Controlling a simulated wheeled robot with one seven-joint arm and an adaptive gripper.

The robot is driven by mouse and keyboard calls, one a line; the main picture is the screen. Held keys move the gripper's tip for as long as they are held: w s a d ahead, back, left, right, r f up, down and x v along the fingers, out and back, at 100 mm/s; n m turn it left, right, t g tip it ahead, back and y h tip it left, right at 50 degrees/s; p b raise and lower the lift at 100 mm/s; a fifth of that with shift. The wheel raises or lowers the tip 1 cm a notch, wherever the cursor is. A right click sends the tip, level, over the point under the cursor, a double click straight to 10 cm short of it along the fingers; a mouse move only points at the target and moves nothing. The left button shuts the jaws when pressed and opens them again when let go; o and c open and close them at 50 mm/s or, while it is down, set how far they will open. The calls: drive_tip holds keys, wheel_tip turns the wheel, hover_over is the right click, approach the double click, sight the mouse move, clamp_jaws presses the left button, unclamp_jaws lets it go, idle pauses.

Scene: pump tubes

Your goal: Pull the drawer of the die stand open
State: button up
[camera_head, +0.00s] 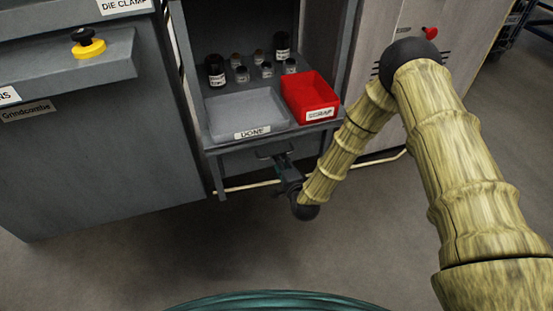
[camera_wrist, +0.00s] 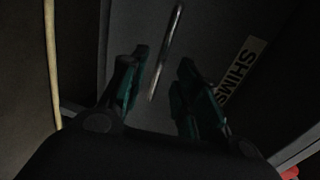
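The die stand (camera_head: 212,150) is a grey frame with a shelf and a drawer (camera_head: 236,163) below the shelf. The drawer looks shut, and its front is partly hidden by my arm's end. A dark bar handle (camera_head: 268,151) is on the drawer front. In the wrist view the handle (camera_wrist: 167,50) is a thin metal bar running between the fingers, beside a label reading SHIMS (camera_wrist: 240,70). My gripper (camera_head: 281,160) is at the drawer front by the handle. In the wrist view its two teal-padded fingers (camera_wrist: 162,80) are apart, with a gap showing on either side of the bar.
On the shelf above are a grey DONE tray (camera_head: 249,133), a red bin (camera_head: 309,92) and several small jars (camera_head: 241,73). A grey cabinet (camera_head: 80,150) with a yellow-and-black button stands at left. Bare floor (camera_head: 170,250) lies in front of the stand.

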drive_tip(key=shift+b+x, duration=0.9)
drive_tip(key=shift+x, duration=1.9)
